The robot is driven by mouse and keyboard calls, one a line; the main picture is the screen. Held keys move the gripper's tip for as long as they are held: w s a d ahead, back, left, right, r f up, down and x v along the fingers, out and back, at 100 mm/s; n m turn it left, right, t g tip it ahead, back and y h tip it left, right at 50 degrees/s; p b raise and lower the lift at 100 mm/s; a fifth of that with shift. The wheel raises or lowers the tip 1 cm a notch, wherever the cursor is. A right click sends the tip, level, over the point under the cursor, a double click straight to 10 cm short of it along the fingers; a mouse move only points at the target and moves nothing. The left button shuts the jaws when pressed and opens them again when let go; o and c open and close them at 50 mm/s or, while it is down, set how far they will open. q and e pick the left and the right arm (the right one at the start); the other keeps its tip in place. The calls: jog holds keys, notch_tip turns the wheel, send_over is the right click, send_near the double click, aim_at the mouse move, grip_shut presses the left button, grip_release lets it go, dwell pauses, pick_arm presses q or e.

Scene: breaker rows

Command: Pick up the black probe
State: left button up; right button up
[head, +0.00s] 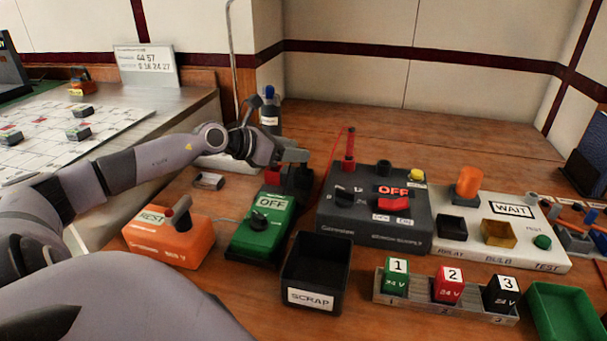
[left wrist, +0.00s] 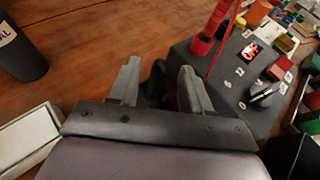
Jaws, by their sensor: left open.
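My left gripper (head: 292,156) is open, above the wood bench behind the green OFF switch box (head: 262,228). In the left wrist view, a dark upright shape (left wrist: 156,84) shows between the two open fingers. It looks like the black probe, partly hidden by the gripper. In the head view a dark shape (head: 302,180) sits just below the fingers; I cannot tell its outline. A red probe (head: 349,146) with a red lead stands upright on the dark power supply box (head: 372,222); it also shows in the left wrist view (left wrist: 205,42). My right gripper is out of view.
In front are an orange REST box (head: 166,245), a black SCRAP bin (head: 345,262) and a rail (head: 445,312) with numbered blocks. A white test board (head: 470,252) stands right. A dark canister (head: 270,118) is behind the gripper. The bench at the back is clear.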

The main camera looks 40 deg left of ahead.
pick_arm(q)
jog(key=shift+r+x, duration=0.1)
jog(key=shift+x, duration=0.6)
jog(key=shift+r+x, duration=0.15)
jog(key=shift+x, duration=1.8)
jog(key=shift+a+f, duration=0.1)
jog(key=shift+c, duration=0.3)
grip_shut()
